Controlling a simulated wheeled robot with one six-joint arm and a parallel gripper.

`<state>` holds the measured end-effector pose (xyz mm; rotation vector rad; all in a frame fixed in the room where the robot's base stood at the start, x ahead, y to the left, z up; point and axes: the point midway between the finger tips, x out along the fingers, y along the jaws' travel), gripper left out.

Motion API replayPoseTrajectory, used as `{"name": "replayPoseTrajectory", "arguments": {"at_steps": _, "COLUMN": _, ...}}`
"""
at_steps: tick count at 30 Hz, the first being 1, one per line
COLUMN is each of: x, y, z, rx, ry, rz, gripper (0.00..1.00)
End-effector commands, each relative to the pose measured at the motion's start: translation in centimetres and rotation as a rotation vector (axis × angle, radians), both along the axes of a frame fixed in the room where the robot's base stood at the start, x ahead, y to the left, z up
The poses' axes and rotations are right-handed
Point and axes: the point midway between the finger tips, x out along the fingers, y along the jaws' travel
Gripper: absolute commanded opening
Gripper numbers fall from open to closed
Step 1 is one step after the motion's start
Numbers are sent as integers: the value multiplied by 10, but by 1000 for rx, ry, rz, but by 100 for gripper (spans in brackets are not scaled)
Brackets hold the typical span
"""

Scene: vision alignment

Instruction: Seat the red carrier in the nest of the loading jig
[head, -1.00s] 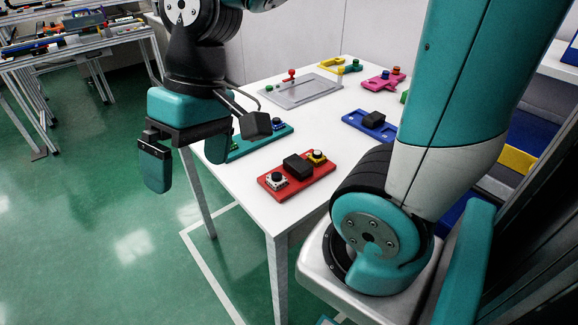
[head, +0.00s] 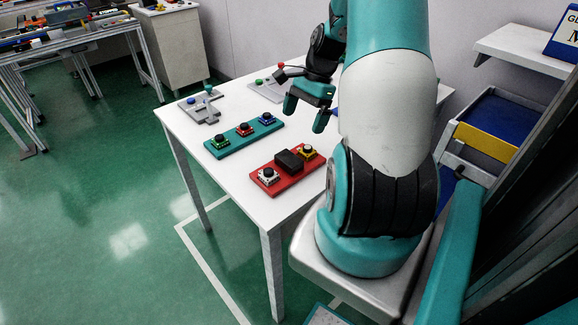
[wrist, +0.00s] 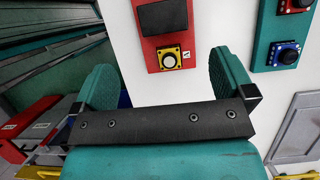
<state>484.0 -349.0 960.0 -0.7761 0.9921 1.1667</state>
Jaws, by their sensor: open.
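The red carrier (head: 294,180) lies flat on the white table near its front edge. It bears a white-framed button, a black block and a yellow button. It also shows in the wrist view (wrist: 147,48), cut by the top edge, beyond and between my fingers. My gripper (head: 304,118) is open and empty above the table, beyond the carrier and apart from it. Both spread fingers show in the wrist view (wrist: 167,72). A grey plate (head: 266,93) with red and green knobs, likely the loading jig, lies farther back. My arm partly hides it, and its nest is not clear.
A teal carrier (head: 222,152) with several buttons lies left of the red one. A grey fixture (head: 197,110) with a green-knobbed lever stands behind it. My arm hides the table's right side. Bare white table (head: 190,135) surrounds the carriers.

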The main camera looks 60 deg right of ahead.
Motion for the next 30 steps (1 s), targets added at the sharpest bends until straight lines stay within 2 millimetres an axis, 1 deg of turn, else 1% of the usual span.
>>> {"name": "replayPoseTrajectory", "arguments": {"at_steps": 1, "x": 1, "y": 6, "z": -11, "rx": 6, "ry": 3, "rz": 3, "gripper": 100}}
{"name": "replayPoseTrajectory", "arguments": {"at_steps": 3, "x": 3, "y": 11, "z": -26, "rx": 5, "ry": 2, "rz": 3, "gripper": 100}}
{"name": "replayPoseTrajectory", "arguments": {"at_steps": 6, "x": 4, "y": 19, "z": -44, "rx": 4, "ry": 2, "rz": 4, "gripper": 100}}
{"name": "replayPoseTrajectory", "arguments": {"at_steps": 9, "x": 6, "y": 23, "z": -55, "rx": 2, "ry": 0, "rz": 4, "gripper": 100}}
{"name": "replayPoseTrajectory", "arguments": {"at_steps": 14, "x": 7, "y": 26, "z": -65, "rx": 1, "ry": -1, "rz": 4, "gripper": 100}}
{"name": "replayPoseTrajectory", "arguments": {"at_steps": 16, "x": 8, "y": 28, "z": -71, "rx": 1, "ry": -1, "rz": 4, "gripper": 100}}
{"name": "replayPoseTrajectory", "arguments": {"at_steps": 21, "x": 12, "y": 35, "z": -97, "rx": 4, "ry": 2, "rz": 4, "gripper": 100}}
{"name": "replayPoseTrajectory", "arguments": {"at_steps": 24, "x": 13, "y": 39, "z": -108, "rx": 1, "ry": 0, "rz": 4, "gripper": 100}}
{"name": "replayPoseTrajectory", "arguments": {"at_steps": 30, "x": 14, "y": 41, "z": -112, "rx": -2, "ry": -2, "rz": 3, "gripper": 100}}
